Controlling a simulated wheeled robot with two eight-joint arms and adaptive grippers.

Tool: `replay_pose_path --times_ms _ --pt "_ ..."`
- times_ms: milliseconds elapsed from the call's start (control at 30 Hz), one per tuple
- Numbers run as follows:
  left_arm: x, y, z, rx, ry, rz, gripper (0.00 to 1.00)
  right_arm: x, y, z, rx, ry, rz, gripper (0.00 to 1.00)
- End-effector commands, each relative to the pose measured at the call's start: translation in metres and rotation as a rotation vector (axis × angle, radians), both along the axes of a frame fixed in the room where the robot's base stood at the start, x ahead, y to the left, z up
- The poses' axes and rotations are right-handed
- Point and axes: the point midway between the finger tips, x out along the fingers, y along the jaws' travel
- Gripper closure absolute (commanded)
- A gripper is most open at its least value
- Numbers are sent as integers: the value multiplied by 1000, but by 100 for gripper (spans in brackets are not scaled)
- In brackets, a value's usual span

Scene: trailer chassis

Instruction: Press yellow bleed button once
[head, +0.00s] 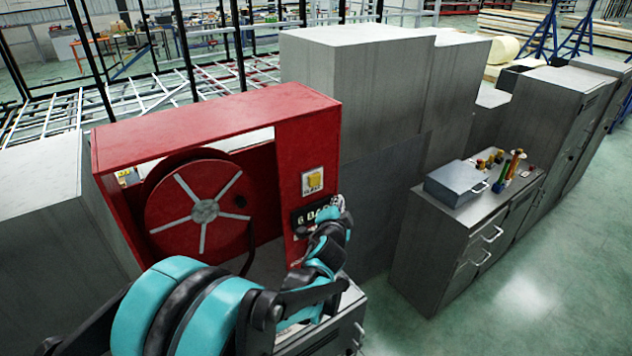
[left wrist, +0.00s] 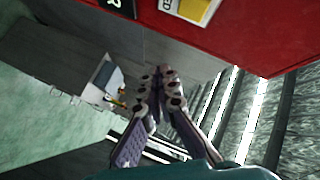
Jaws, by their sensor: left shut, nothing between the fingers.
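The yellow bleed button (head: 314,181) sits on a pale plate on the right front post of the red hose-reel cabinet (head: 215,118). In the left wrist view the yellow button (left wrist: 195,10) is at the top edge, partly cut off. My left gripper (head: 341,203) is just below and to the right of the button in the head view, in front of the dark gauge label. Its fingertips (left wrist: 160,73) are together and empty, and appear apart from the button. The gauge is mostly hidden behind my gripper. My right gripper is not in view.
A red hose reel (head: 204,210) fills the cabinet's opening. Grey cabinets (head: 350,85) stand behind and to the right. A low cabinet (head: 440,235) carries a grey case (head: 457,183) and hand tools. Green floor (head: 540,290) is free at the lower right.

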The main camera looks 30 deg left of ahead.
Motion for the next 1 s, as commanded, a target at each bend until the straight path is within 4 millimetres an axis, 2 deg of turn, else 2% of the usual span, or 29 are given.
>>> replay_pose_path --times_ms 500,700,1000 --pt "26 62 -1 -1 0 3 100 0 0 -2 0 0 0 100" --pt "31 74 0 -1 -1 1 100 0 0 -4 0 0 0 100" --pt "31 76 1 0 -2 0 100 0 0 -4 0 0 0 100"
